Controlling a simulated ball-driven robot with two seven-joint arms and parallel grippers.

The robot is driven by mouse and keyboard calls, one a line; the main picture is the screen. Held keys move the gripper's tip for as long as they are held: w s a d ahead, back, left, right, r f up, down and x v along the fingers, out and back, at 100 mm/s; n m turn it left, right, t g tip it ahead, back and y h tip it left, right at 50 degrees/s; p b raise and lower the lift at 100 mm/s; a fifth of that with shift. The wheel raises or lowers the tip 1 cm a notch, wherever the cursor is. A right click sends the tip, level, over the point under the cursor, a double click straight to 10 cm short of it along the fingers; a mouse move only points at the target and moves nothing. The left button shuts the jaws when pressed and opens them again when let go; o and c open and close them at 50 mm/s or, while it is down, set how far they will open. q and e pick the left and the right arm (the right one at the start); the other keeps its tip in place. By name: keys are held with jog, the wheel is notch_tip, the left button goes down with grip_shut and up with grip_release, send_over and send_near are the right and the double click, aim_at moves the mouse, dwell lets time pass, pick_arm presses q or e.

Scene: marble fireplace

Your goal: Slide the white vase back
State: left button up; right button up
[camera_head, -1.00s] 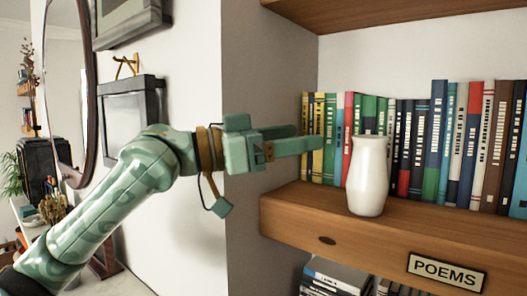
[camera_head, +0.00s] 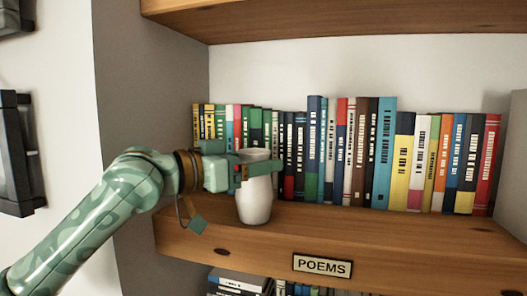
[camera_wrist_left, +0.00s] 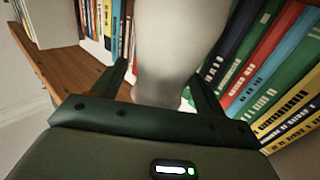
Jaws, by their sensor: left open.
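The white vase (camera_head: 255,203) stands upright on the wooden shelf (camera_head: 370,238), near its left end and in front of the row of books. My left gripper (camera_head: 262,164) is at the vase's upper part, with a finger across its front in the head view. In the left wrist view the vase (camera_wrist_left: 170,60) stands between the two open fingers (camera_wrist_left: 163,88). I cannot tell whether either finger touches it. The vase's rim is partly hidden by the gripper in the head view. My right gripper is not in view.
A row of upright books (camera_head: 372,160) fills the shelf behind the vase. A "POEMS" label (camera_head: 322,266) is on the shelf's front edge. Another shelf (camera_head: 330,18) is above, and a grey side wall (camera_head: 155,110) is at the left. The shelf's front strip right of the vase is clear.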

pick_arm(q)
jog(key=shift+x, duration=1.35)
jog(key=c, duration=1.2)
jog(key=shift+p, duration=0.3)
jog(key=shift+c, duration=0.2)
jog(key=shift+w+p, duration=0.3)
jog(key=shift+w, duration=0.05)
jog(key=shift+w+d, duration=0.15)
jog(key=shift+w, duration=0.15)
jog(key=shift+w+p, duration=0.1)
jog(key=shift+p, duration=0.25)
jog(key=shift+w+d+f+p, duration=0.1)
jog(key=shift+w+d+p, duration=0.15)
jog(key=shift+w+p, duration=0.45)
jog(key=shift+w+d+f+p, duration=0.1)
jog(key=shift+w+d+p, duration=0.15)
jog(key=shift+w+p, duration=0.35)
